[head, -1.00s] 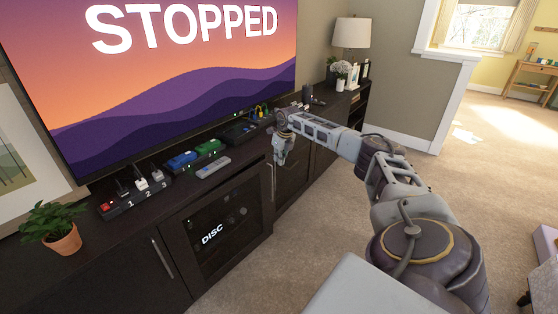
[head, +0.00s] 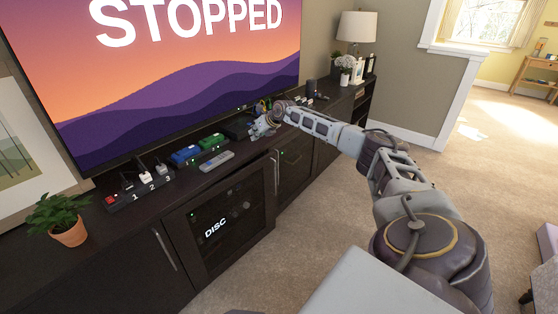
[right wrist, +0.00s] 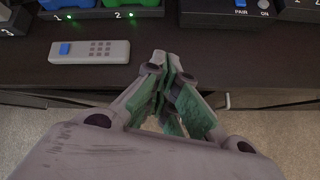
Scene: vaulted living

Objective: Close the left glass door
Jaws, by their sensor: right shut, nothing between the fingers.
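The left glass door (head: 228,238), dark-framed and marked DISC, is in the front of the dark media cabinet in the head view. It looks close to flush with the cabinet front; I cannot tell whether a small gap remains. A pale vertical handle (head: 276,173) stands by its right edge. My right gripper (head: 258,130) is above the cabinet's top, behind and above the door's right end, not touching the door. In the right wrist view the gripper's fingers (right wrist: 167,65) are together and empty, over the cabinet's front edge. My left gripper is out of view.
A grey remote (head: 217,161) lies on the cabinet top (head: 190,182), close to my right gripper. Switch boxes with blue and green blocks (head: 200,149) stand behind it, below the large TV (head: 180,80). A potted plant (head: 62,222) is at left. Carpet (head: 290,240) in front is clear.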

